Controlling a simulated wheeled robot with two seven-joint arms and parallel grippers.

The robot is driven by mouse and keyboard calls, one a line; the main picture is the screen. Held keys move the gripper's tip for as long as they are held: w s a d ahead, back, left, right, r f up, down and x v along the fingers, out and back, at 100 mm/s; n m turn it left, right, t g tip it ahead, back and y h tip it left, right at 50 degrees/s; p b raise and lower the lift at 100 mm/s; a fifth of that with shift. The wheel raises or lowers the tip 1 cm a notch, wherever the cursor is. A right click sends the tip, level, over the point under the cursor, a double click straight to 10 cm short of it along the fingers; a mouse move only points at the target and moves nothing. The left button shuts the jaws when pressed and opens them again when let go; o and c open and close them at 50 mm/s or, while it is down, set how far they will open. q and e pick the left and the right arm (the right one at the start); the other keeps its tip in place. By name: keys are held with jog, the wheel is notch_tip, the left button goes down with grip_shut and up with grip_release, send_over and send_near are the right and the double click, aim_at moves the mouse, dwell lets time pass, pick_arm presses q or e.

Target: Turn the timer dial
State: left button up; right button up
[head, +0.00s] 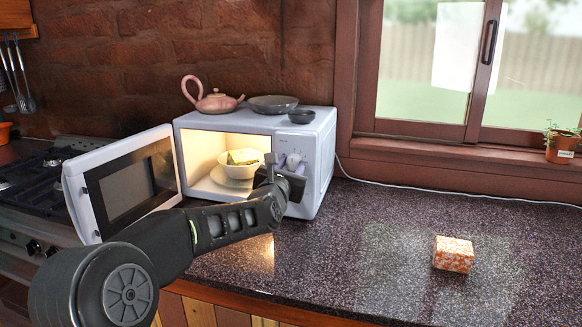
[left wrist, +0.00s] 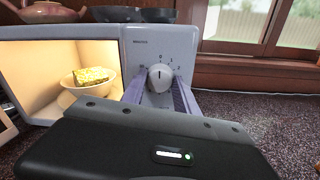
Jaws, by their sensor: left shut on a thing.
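The white microwave (head: 325,165) stands on the counter with its door (head: 125,180) swung open to the left. The round white timer dial (head: 293,161) is on its front panel, right of the lit opening. In the left wrist view the dial (left wrist: 160,77) has a dark mark pointing roughly straight up, with printed numbers around it. My left gripper (head: 283,165) is at the panel, its purple-grey fingers on either side of the dial, shut on it. The gripper's body hides the panel's lower part. My right gripper is not in view.
A white bowl of food (head: 242,157) stands on a plate inside the microwave. A pink teapot (head: 211,98), a grey dish (head: 273,103) and a small dark bowl (head: 302,116) sit on top. An orange-white block (head: 453,254) lies on the otherwise clear right counter.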

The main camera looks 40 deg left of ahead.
pick_arm(q)
grip_shut()
